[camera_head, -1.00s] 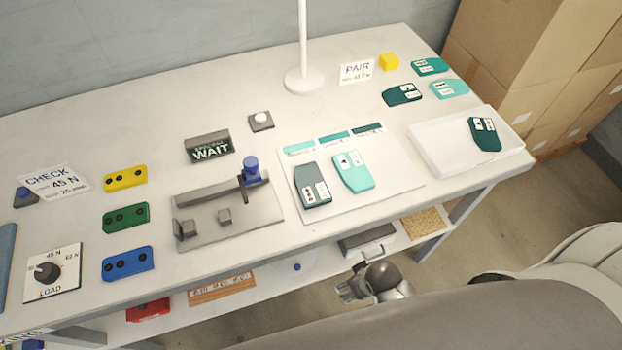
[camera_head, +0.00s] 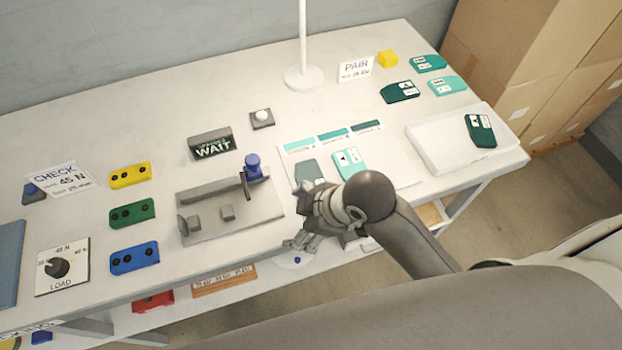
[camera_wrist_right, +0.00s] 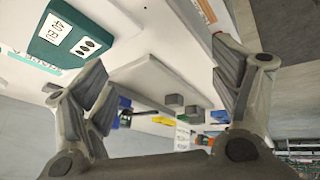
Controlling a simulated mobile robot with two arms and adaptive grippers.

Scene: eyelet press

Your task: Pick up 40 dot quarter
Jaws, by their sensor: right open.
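On the white mat (camera_head: 390,178), a dark grey-green quarter (camera_head: 307,169) lies partly hidden behind my right gripper (camera_head: 303,217). A lighter mint quarter (camera_head: 350,162) lies to its right. My right gripper is open and empty at the front edge of the table, just in front of the dark quarter. In the right wrist view a dark teal quarter (camera_wrist_right: 68,32) with a white dotted label shows at upper left, beyond one fingertip and not between the fingers (camera_wrist_right: 160,75). I cannot read a 40 on any quarter. My left gripper is out of view.
The grey press (camera_head: 232,205) with its blue knob stands left of the mat. A white tray (camera_head: 440,158) holding a dark quarter (camera_head: 480,131) is at right. Several teal quarters lie behind it. A white post (camera_head: 302,75) stands at the back.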

